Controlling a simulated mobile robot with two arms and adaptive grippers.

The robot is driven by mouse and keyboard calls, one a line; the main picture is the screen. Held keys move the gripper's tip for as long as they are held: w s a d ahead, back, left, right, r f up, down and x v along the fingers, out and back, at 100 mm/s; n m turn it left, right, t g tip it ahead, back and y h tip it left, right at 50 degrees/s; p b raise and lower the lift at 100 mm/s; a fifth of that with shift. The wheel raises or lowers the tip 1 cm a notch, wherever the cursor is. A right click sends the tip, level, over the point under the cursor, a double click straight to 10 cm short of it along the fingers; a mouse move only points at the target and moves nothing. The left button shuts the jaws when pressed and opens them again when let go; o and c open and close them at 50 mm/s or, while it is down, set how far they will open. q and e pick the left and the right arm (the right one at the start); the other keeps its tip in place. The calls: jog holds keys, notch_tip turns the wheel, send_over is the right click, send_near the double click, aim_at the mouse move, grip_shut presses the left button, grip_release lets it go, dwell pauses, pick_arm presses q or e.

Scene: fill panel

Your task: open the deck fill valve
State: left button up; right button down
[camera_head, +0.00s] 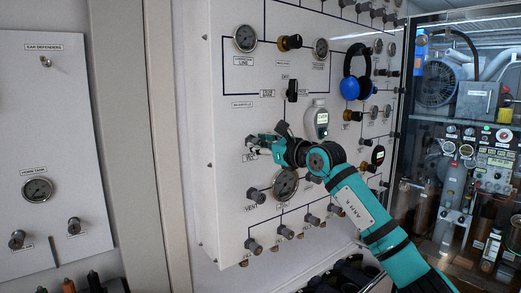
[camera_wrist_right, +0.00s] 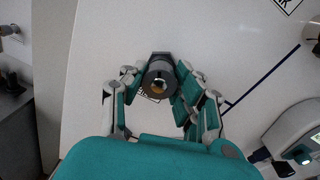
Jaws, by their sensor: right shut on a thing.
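The white fill panel (camera_head: 232,120) stands upright with gauges and valve knobs. My right gripper (camera_head: 262,143) is at the panel's left part, at mid height. In the right wrist view my right gripper (camera_wrist_right: 160,92) has its fingers on both sides of a dark valve knob (camera_wrist_right: 158,75) with a brass-coloured centre, and it is shut on it. The fingers hide much of this knob in the head view. A label (camera_head: 250,156) beside it is partly covered, so I cannot tell whether it is the deck fill valve. My left gripper is not in view.
Blue ear defenders (camera_head: 356,78) hang on the panel to the right. A grey handheld device (camera_head: 316,119) is right of my gripper. A gauge (camera_head: 286,184) and a vent knob (camera_head: 255,196) are below. A glass-fronted cabinet (camera_head: 455,130) stands at the right.

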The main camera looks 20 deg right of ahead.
jog(key=n+b, duration=0.1)
jog(key=n, duration=0.4)
jog(key=shift+f+n+b, duration=0.15)
jog(key=shift+n+b, duration=0.15)
jog(key=shift+b, duration=0.05)
jog(key=n+h+b, duration=0.1)
jog(key=n, duration=0.4)
jog(key=shift+f, duration=0.1)
jog(key=n, duration=0.5)
jog(key=shift+b, duration=0.35)
jog(key=n, duration=0.5)
jog(key=shift+a+f+h, duration=0.1)
jog(key=shift+h, duration=0.2)
jog(key=n, duration=0.4)
jog(key=shift+n, duration=0.4)
jog(key=n+p, duration=0.1)
jog(key=n, duration=0.4)
jog(key=shift+t, duration=0.4)
jog(key=n+p, duration=0.2)
jog(key=n, duration=0.3)
jog(key=shift+n, duration=0.4)
jog(key=n+p, duration=0.1)
jog(key=n, duration=0.4)
jog(key=shift+n+p, duration=0.3)
jog(key=shift+n, duration=0.1)
